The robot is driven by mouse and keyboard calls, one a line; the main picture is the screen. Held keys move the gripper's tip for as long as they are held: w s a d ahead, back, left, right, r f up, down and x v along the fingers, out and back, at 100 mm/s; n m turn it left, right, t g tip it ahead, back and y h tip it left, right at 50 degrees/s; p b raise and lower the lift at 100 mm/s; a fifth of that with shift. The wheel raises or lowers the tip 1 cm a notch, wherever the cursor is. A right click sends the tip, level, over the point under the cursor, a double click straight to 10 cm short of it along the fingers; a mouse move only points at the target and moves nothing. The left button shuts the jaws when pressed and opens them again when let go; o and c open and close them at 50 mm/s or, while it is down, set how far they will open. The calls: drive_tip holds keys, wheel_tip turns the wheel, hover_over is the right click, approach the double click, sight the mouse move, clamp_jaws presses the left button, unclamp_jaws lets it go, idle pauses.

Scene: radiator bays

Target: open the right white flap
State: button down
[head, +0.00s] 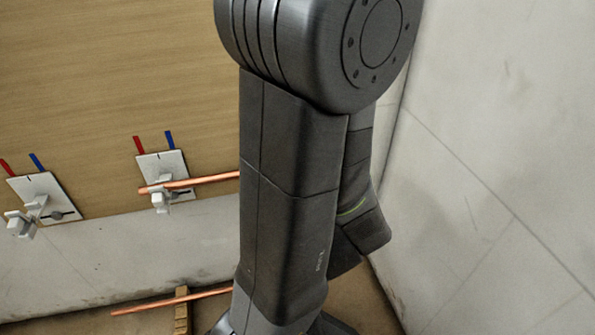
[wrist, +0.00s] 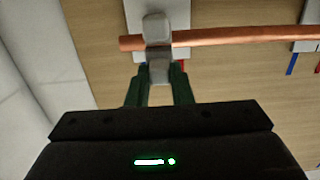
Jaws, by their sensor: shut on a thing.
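In the wrist view my gripper (wrist: 160,72) is shut on the lower end of a white-grey flap (wrist: 155,28) between its dark green fingers. This flap sits on a white plate (wrist: 176,12) near the end of a copper pipe (wrist: 235,36). The flap's parts lie in front of the pipe. I cannot tell how far the flap is turned. In the head view my arm hides this flap and my gripper. The pipe (head: 205,181) runs from the middle plate (head: 172,164) to behind my arm.
In the head view, the middle plate has a white clip (head: 160,200) at the pipe. A left plate (head: 38,190) has a clip and no pipe. A lower copper pipe (head: 165,301) rests at a wooden block (head: 181,310). A concrete wall (head: 490,170) stands close on the right.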

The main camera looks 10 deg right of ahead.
drive_tip(key=shift+s+a+f, duration=0.1)
drive_tip(key=shift+f, duration=0.1)
idle(0.5)
drive_tip(key=c, duration=1.3)
unclamp_jaws()
drive_tip(key=shift+s+d+r, duration=0.1)
drive_tip(key=shift+s+r, duration=0.05)
drive_tip(key=shift+s, duration=2.15)
drive_tip(key=shift+s+d+r, duration=0.1)
drive_tip(key=shift+s, duration=2.2)
drive_tip(key=shift+s+d+r, duration=0.1)
drive_tip(key=shift+s+r, duration=0.05)
drive_tip(key=shift+s, duration=2.15)
